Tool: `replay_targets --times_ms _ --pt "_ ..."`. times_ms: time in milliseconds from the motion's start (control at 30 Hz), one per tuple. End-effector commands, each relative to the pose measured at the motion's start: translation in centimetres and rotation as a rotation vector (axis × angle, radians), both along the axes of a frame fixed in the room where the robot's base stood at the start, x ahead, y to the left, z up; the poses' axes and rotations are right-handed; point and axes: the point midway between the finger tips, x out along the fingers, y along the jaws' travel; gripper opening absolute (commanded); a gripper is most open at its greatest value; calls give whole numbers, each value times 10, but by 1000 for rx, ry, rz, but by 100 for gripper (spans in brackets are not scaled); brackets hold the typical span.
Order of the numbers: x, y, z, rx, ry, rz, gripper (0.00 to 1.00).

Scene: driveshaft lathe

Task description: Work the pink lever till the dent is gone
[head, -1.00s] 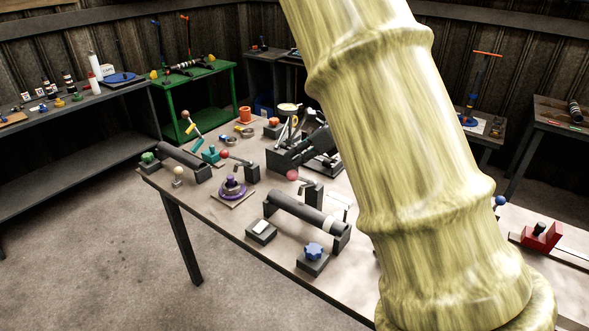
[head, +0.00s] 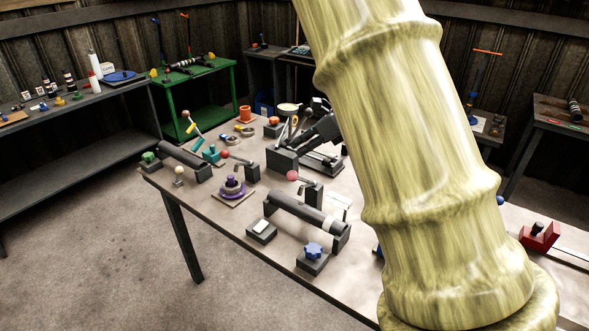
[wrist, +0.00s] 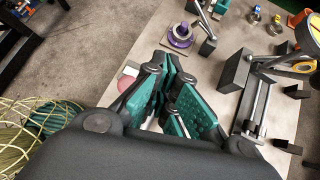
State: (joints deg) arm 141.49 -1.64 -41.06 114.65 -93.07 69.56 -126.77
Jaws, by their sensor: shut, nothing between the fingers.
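The pink lever knob (head: 292,176) sits on an arm at a dark upright block (head: 312,192), behind a dark grey shaft (head: 298,212) on the near part of the table. A pink round shape (wrist: 127,73), likely the same knob, shows partly hidden at the left of the fingers in the wrist view. My gripper (wrist: 172,72) has teal finger pads and is shut and empty. In the head view my gripper (head: 325,128) is dark, behind and to the right of the pink knob, apart from it. No dent can be made out on the shaft.
A second lever with a red knob (head: 224,154) and a purple round part (head: 232,184) stand to the left. A dark fixture (head: 283,159) lies beneath my gripper. My arm hides the table's right part.

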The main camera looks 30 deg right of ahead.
Motion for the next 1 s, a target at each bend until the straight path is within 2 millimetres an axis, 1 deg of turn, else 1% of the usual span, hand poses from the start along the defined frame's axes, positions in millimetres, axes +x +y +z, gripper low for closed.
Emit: replay_targets --times_ms 33,300,1000 --pt "1 -2 5 -1 -1 1 0" --pt "6 -13 19 1 -1 0 0" --pt "6 -14 19 1 0 1 0"
